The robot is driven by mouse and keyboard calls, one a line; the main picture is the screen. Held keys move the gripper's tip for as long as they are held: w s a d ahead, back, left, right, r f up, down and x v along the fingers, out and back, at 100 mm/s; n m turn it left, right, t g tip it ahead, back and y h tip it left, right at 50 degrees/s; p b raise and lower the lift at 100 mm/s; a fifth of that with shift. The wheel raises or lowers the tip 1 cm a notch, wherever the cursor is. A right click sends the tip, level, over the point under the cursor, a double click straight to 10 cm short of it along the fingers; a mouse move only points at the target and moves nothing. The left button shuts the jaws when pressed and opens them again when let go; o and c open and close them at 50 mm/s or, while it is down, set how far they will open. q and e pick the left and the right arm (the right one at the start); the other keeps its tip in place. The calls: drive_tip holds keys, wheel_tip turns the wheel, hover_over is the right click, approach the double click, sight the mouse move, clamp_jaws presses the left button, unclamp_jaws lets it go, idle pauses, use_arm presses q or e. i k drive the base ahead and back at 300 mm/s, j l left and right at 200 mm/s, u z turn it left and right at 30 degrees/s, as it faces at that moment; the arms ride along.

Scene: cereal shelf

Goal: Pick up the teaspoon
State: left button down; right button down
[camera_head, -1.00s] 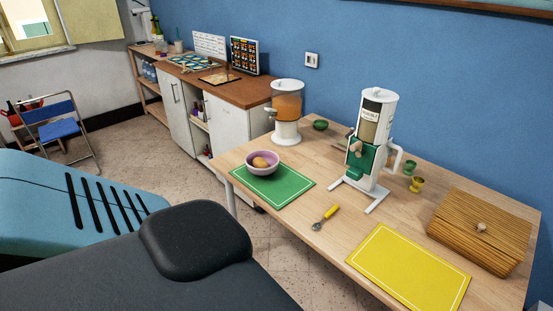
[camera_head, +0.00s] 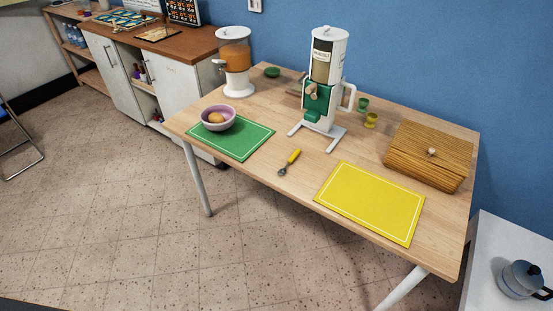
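A small utensil with a yellow handle (camera_head: 293,157) and a grey metal end lies on the wooden table (camera_head: 258,181). It lies between the green mat and the yellow mat, in front of the cereal dispenser. It looks like the teaspoon, but the metal end is too small to make out clearly. Neither of my grippers is in view.
A green mat (camera_head: 250,142) bears a purple bowl (camera_head: 218,117) with something brown in it. A yellow mat (camera_head: 370,202), a cereal dispenser (camera_head: 327,75), a juice dispenser (camera_head: 236,62), egg cups (camera_head: 371,120) and a wooden box (camera_head: 428,155) stand around. Floor in front is clear.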

sight(281, 172)
drive_tip(key=i+z, duration=0.35)
drive_tip(key=i, duration=0.65)
